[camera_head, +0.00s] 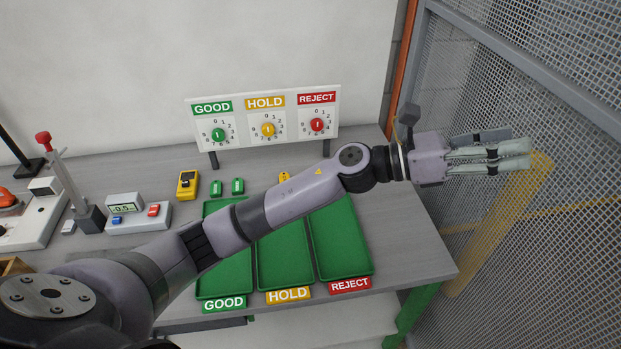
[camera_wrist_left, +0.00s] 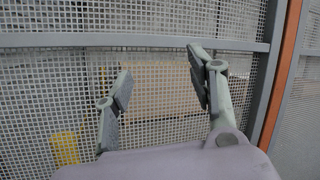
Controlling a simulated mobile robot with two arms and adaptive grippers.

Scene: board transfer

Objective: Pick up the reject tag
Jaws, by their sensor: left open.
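No separate red reject tag shows in either view; my left arm crosses the area right of the small yellow tag (camera_head: 284,177) and hides part of it. Two small green tags (camera_head: 237,186) lie on the table above the trays. My left gripper (camera_head: 528,155) is beyond the table's right side, in front of the mesh fence and away from the tags. In the left wrist view its fingers (camera_wrist_left: 163,85) are apart with nothing between them. My right gripper is in neither view.
A dial board (camera_head: 240,140) with GOOD, HOLD and REJECT signs stands at the back. Green trays, including the REJECT tray (camera_head: 352,262), lie below my arm. A yellow meter (camera_head: 187,185) and a press are at left. The mesh fence (camera_head: 500,60) closes the right side.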

